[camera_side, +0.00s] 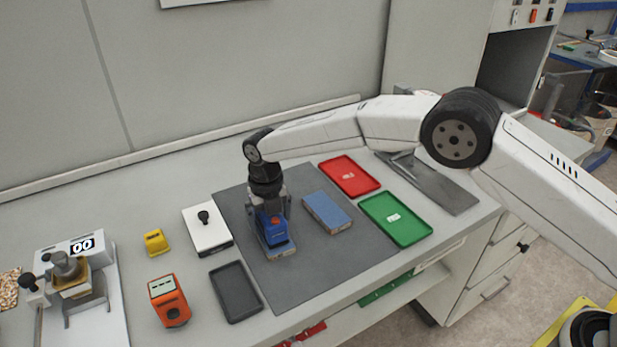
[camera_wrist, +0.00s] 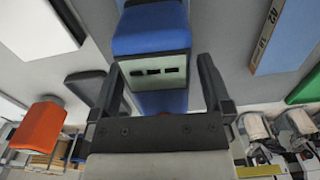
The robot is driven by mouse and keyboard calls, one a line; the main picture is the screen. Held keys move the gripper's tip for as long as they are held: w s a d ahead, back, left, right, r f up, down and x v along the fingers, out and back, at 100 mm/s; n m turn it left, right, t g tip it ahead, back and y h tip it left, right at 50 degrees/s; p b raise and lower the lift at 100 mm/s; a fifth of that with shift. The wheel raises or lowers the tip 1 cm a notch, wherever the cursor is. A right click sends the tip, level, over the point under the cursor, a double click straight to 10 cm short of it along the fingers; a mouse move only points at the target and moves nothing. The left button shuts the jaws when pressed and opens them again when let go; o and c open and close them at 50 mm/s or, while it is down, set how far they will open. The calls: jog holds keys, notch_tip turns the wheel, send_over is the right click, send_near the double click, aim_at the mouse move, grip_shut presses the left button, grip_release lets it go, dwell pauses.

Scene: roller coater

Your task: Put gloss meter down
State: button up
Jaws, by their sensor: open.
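The gloss meter, which I take to be the blue device (camera_side: 276,231), stands on a blue-topped panel (camera_side: 279,251) on the grey mat (camera_side: 300,262). In the wrist view the blue device (camera_wrist: 151,35) shows a pale end face with dark ports. My gripper (camera_side: 267,200) points down over it. In the wrist view the two fingers of my gripper (camera_wrist: 160,80) are apart, one on each side of the device's pale end. I cannot tell whether either finger touches it. The device's upper part is partly hidden by my gripper in the side view.
A second blue panel (camera_side: 327,211) lies to the right on the mat. Beyond are a red tray (camera_side: 350,190) and a green tray (camera_side: 420,237). To the left are a dark tray (camera_side: 236,310), an orange device (camera_side: 168,316), a white plate with a knob (camera_side: 207,238) and a yellow block (camera_side: 156,242).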

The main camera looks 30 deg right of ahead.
notch_tip(320, 180, up, 12)
dwell(0.6)
jog(key=shift+d, duration=0.1)
dwell(0.4)
jog(key=s+d+f+m+t, duration=0.1)
jog(key=s+d+m, duration=0.3)
jog(key=d+m, duration=0.45)
jog(key=s+d+m, duration=0.4)
jog(key=d+m, duration=0.3)
jog(key=m, duration=0.2)
jog(key=s+d+f+m, duration=0.2)
jog(key=s+d+m, duration=0.3)
jog(key=s+m, duration=0.4)
jog(key=s+d+f+m+t, duration=0.1)
jog(key=s+d+f+m, duration=0.1)
jog(key=s+d+m, duration=0.3)
jog(key=s+m, duration=0.4)
jog(key=s, duration=0.1)
jog(key=shift+f+t, duration=0.15)
jog(key=shift+t, duration=0.15)
jog(key=shift+w, duration=0.1)
jog(key=shift+c, duration=0.2)
